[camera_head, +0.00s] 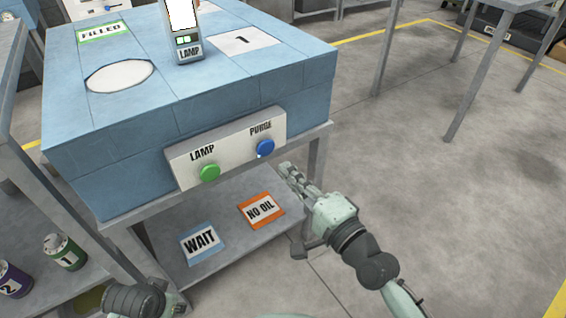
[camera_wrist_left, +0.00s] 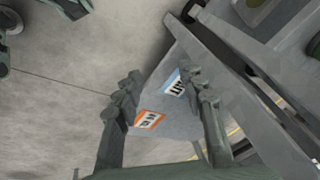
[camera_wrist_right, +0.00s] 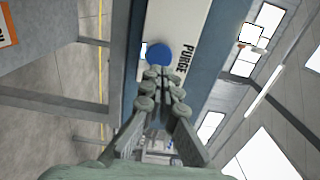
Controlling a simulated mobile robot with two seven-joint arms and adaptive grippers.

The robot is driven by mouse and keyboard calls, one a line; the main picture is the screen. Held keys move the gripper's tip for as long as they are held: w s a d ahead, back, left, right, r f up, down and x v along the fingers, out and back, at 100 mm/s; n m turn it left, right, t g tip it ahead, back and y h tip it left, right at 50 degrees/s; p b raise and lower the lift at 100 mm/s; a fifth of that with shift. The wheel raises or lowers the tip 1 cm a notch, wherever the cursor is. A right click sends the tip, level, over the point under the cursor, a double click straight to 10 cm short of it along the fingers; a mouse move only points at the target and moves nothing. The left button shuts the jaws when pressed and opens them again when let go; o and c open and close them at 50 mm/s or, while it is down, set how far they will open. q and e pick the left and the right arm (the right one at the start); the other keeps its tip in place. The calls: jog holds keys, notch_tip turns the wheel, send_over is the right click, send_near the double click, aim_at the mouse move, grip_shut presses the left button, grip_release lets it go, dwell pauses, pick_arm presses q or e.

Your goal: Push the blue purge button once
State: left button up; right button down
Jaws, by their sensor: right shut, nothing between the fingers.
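The blue purge button (camera_head: 265,147) sits on the right of a white panel (camera_head: 228,150) on the blue box's front, under the word PURGE. A green lamp button (camera_head: 208,172) is to its left. My right gripper (camera_head: 287,170) is shut and empty, just right of and below the blue button. In the right wrist view the closed fingertips (camera_wrist_right: 158,78) appear just below the blue button (camera_wrist_right: 158,54); whether they touch it I cannot tell. My left gripper (camera_wrist_left: 165,95) is open and empty, with its fingers apart; the head view shows only part of that arm.
The blue box (camera_head: 120,130) stands on a grey table with a lower shelf (camera_head: 235,240) bearing WAIT and NO OIL labels. A lamp device (camera_head: 184,45) stands on top. A green can (camera_head: 62,252) and purple can (camera_head: 14,280) are at lower left.

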pick_arm(q)
jog(key=shift+a+r+b, duration=0.15)
jog(key=shift+r, duration=0.5)
jog(key=shift+a+r+b, duration=0.15)
jog(key=shift+r, duration=0.45)
pick_arm(e)
jog(key=v, duration=0.7)
pick_arm(q)
jog(key=shift+w+d, duration=0.1)
pick_arm(e)
jog(key=shift+f, duration=0.1)
jog(key=shift+s+d, duration=0.1)
